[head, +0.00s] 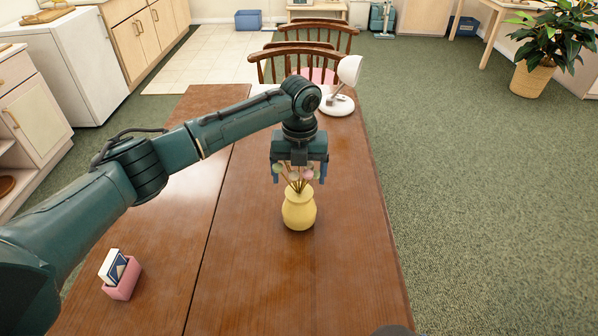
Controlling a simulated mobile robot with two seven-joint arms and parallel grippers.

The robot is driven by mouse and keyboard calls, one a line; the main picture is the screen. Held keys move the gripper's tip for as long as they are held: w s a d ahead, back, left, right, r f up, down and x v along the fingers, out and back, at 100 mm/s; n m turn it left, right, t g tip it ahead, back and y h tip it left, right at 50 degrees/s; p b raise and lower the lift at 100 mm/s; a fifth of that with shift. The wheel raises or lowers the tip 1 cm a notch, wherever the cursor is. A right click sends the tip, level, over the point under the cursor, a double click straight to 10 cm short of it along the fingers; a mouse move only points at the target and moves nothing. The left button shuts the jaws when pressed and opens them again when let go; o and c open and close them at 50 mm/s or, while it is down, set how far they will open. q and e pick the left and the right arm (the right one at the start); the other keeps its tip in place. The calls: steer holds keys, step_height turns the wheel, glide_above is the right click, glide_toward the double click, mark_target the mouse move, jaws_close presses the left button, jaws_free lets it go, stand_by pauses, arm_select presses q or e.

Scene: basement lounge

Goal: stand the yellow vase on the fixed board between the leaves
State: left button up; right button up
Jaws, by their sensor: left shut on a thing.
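The yellow vase (298,212) is upright, with several dry stems and pale round heads rising from its neck. Finger contact is partly hidden by the flowers. The vase is over the wooden table (300,290), right of the one long seam that shows; I cannot tell whether its base touches the top. The board right of the seam (340,260) reaches the table's right edge. My right gripper is not in view.
A pink holder (122,281) with cards stands on the table's left part. A white lamp (338,103) stands at the far end, before wooden chairs (290,62). The table top around the vase is clear. Green carpet lies to the right, with a potted plant (533,77).

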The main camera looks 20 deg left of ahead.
arm_select(q)
steer(key=o, duration=1.6)
steer(key=shift+c, duration=0.2)
step_height(320, 180, up, 11)
steer(key=shift+d, duration=0.1)
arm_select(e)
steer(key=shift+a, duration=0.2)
arm_select(q)
steer(key=shift+r, duration=0.6)
steer(key=shift+f, duration=0.1)
